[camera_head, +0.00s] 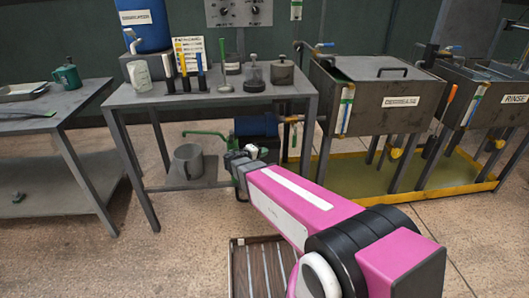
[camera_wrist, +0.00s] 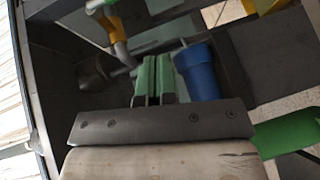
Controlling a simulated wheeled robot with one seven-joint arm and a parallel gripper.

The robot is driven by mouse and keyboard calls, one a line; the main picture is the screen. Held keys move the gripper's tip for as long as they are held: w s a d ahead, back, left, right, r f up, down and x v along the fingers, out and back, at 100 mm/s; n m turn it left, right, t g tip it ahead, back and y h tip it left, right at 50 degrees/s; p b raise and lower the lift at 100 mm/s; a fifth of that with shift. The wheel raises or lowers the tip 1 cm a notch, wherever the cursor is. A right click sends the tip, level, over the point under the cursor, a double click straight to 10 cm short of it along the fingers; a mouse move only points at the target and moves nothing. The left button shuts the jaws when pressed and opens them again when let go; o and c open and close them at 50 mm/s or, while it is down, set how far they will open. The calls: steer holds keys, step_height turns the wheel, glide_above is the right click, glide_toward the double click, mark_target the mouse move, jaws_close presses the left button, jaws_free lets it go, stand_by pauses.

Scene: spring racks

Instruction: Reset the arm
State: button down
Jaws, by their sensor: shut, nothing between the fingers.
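My gripper (camera_head: 243,160) is at the end of my pink arm, in front of the middle grey table. In the wrist view its two green fingers (camera_wrist: 153,78) lie side by side with only a thin gap, shut and empty. A blue cylinder (camera_wrist: 198,75) shows just right of the fingers in the wrist view; I cannot tell whether it is close to them.
The grey table (camera_head: 215,101) holds bottles and pots; a grey jug (camera_head: 187,161) stands on its lower shelf. A slatted crate (camera_head: 262,268) is below my arm. Floor at left front is clear.

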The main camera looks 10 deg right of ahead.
steer(key=shift+d, duration=0.1)
steer(key=s+d+f+m+g+y, duration=0.2)
steer(key=s+y, duration=0.4)
steer(key=s, duration=0.3)
steer(key=s+d+f+m+g+y, duration=0.2)
steer(key=s+d+m+g+y, duration=0.1)
steer(key=s+d+g+y, duration=0.2)
steer(key=s+g+y, duration=0.2)
steer(key=s, duration=0.2)
